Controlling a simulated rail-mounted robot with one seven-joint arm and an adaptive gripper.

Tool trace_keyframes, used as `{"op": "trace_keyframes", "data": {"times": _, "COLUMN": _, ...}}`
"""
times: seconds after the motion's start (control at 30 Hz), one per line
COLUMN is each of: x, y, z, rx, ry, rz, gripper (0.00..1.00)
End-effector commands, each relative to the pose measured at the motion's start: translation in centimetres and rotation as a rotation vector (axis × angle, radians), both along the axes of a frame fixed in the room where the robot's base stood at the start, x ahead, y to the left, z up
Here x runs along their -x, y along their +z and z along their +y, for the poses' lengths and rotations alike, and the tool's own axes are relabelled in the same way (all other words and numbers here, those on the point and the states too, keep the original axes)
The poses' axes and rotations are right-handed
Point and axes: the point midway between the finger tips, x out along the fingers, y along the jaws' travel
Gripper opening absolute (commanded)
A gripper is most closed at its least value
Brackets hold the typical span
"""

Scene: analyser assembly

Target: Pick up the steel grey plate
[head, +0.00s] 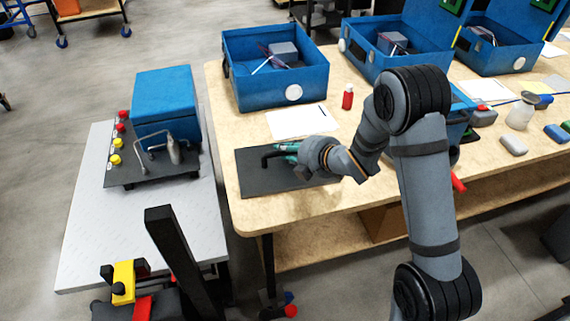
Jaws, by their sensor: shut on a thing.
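The steel grey plate (258,185) is a flat, dark rectangle at the near left corner of the wooden table, with a black bar handle on top. My gripper (280,153) reaches in from the right and is shut on the plate's handle. The plate looks level and at the table top; I cannot tell whether it is raised slightly. My gripper and wrist hide the plate's right part.
White paper (302,122) lies just behind the plate, with a red bottle (347,97) right of it. An open blue box (262,92) stands further back. A grey side table (85,225) with a blue-boxed device (165,100) is at left.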

Motion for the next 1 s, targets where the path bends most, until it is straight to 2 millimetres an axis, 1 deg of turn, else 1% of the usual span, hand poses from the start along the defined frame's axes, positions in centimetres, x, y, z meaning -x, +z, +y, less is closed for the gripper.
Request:
{"op": "trace_keyframes", "data": {"times": 0.47, "x": 0.1, "y": -0.2, "z": -0.1, "rx": 0.002, "ry": -0.002, "rz": 0.004, "gripper": 0.0}}
{"op": "trace_keyframes", "data": {"times": 0.5, "x": -0.1, "y": 0.2, "z": 0.0, "rx": -0.001, "ry": 0.0, "rz": -0.005, "gripper": 0.0}}
{"op": "trace_keyframes", "data": {"times": 0.73, "x": -0.1, "y": 0.3, "z": 0.0, "rx": -0.001, "ry": 0.0, "rz": -0.005, "gripper": 0.0}}
{"op": "trace_keyframes", "data": {"times": 0.87, "x": -0.1, "y": 0.7, "z": 0.0, "rx": -0.002, "ry": -0.002, "rz": -0.006, "gripper": 0.0}}
{"op": "trace_keyframes", "data": {"times": 1.0, "x": -0.2, "y": 1.7, "z": 0.0, "rx": -0.003, "ry": 0.0, "rz": -0.009, "gripper": 0.0}}
